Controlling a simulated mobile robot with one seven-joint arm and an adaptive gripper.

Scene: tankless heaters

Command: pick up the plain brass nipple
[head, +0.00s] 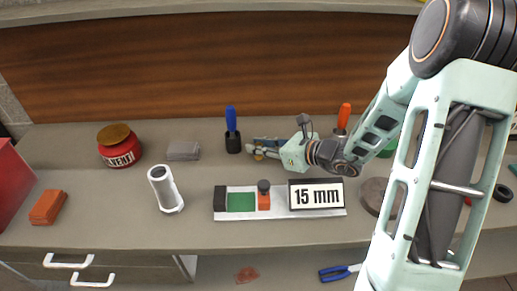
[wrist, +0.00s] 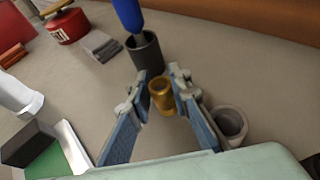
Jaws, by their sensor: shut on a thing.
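The plain brass nipple (wrist: 162,96) is a short gold-coloured tube. In the wrist view it stands upright between the two fingers of my gripper (wrist: 162,88), which is shut on it near the fingertips. In the head view my gripper (head: 256,152) is low over the bench's back middle, and the nipple is mostly hidden at the fingertips. I cannot tell whether the nipple touches the bench.
A dark cup with a blue-handled tool (head: 232,130) stands just beyond my gripper. A grey ring-shaped fitting (wrist: 230,122) is close beside the right finger. A tray with a "15 mm" sign (head: 316,194), a white pipe (head: 166,189) and a red solvent jar (head: 119,149) stand around.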

